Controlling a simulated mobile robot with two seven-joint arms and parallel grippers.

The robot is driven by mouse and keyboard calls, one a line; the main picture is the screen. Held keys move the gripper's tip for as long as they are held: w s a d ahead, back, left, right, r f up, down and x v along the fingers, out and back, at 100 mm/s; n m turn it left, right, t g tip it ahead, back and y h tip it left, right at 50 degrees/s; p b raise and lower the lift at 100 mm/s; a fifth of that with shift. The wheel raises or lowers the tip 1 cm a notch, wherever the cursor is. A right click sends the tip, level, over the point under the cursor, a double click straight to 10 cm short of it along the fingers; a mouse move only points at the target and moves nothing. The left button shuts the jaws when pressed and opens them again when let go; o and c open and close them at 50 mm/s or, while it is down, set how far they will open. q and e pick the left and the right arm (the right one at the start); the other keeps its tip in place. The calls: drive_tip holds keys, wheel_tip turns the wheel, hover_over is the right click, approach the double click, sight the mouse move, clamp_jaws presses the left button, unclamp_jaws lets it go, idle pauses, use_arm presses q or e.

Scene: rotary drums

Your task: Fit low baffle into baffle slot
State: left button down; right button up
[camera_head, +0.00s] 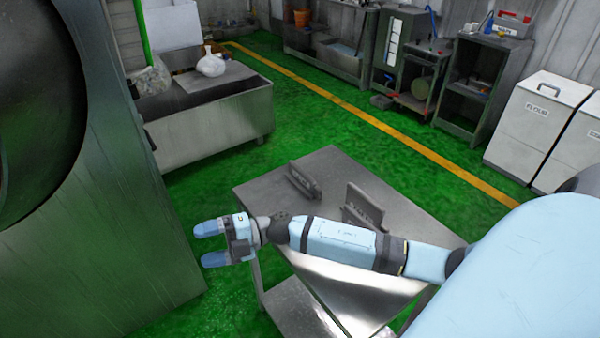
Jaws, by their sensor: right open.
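Two grey baffles rest on the metal table: a lower, long one (303,181) toward the back left and a taller, upright one (362,208) to its right. Both bear markings too small to read. My right gripper (208,244) is open and empty, past the table's left edge, pointing left toward the large metal drum housing (125,190). It is apart from both baffles. The housing has a dark round opening (35,100) at the far left; no baffle slot can be made out in it. My left gripper is not in view.
My right arm crosses above the table (265,192). A metal basin (210,125) with a white jug (211,64) stands behind. Shelves (470,85) and a white flour bin (538,122) line the back right. Green floor is open between the table and the shelves.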

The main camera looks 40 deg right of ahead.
drive_tip(key=w+d+f+n+g+h+b, duration=0.3)
drive_tip(key=w+d+n+g, duration=0.1)
drive_tip(key=d+n+g, duration=0.15)
wheel_tip(320, 180, up, 6)
drive_tip(key=g+h+b, duration=0.2)
drive_tip(key=h+b, duration=0.3)
drive_tip(key=h, duration=0.9)
hover_over(303, 184)
drive_tip(key=shift+n+t, duration=0.25)
drive_tip(key=shift+d+f, duration=0.1)
drive_tip(key=shift+d, duration=0.2)
wheel_tip(303, 184, down, 7)
drive_tip(key=shift+f+b, duration=0.15)
drive_tip(key=shift+b, duration=0.15)
drive_tip(key=shift+a+f, duration=0.1)
drive_tip(key=shift+f, duration=0.6)
wheel_tip(303, 184, down, 4)
drive_tip(key=shift+w+f, duration=0.15)
drive_tip(key=shift+f, duration=0.1)
drive_tip(key=shift+r, duration=0.1)
drive_tip(key=c, duration=1.2)
